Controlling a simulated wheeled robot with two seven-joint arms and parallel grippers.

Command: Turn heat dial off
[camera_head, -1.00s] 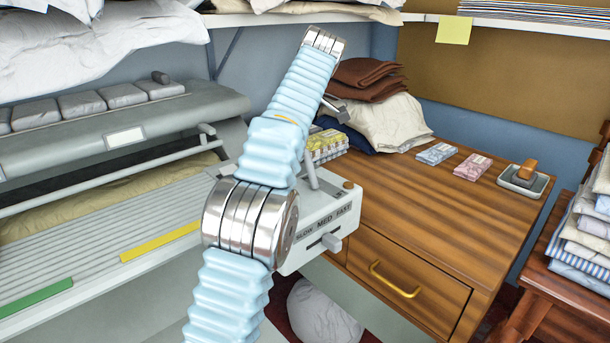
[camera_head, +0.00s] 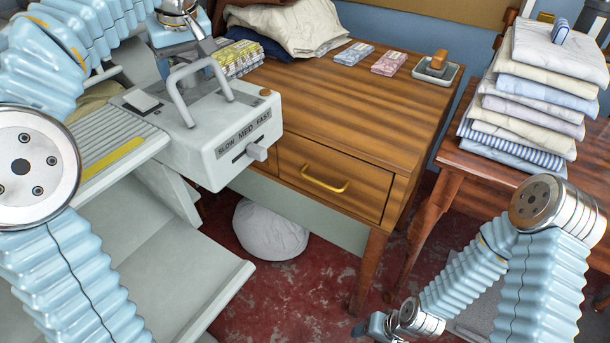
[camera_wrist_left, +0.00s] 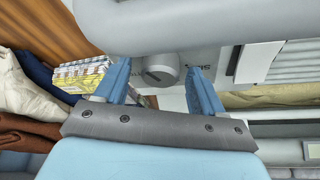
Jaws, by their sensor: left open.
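A round grey dial with a dark slot mark (camera_wrist_left: 160,72) shows in the left wrist view, beyond and between the two blue fingers of my left gripper (camera_wrist_left: 157,80). The gripper is open and does not hold it; whether a finger touches it is unclear. In the head view my left gripper (camera_head: 188,42) is above the back of the grey control box (camera_head: 215,140), and the dial is hidden there. The box front reads SLOW MED FAST above a slider knob (camera_head: 257,152). My right gripper (camera_head: 375,327) is low at the bottom, too small to judge.
A grey loop handle (camera_head: 180,95) stands on the box. Yellow packets (camera_head: 238,58) and folded cloth (camera_head: 290,25) lie behind it. A wooden drawer cabinet (camera_head: 340,110) is to the right. Stacked linen (camera_head: 530,100) sits on a side table. A white bundle (camera_head: 270,230) lies on the floor.

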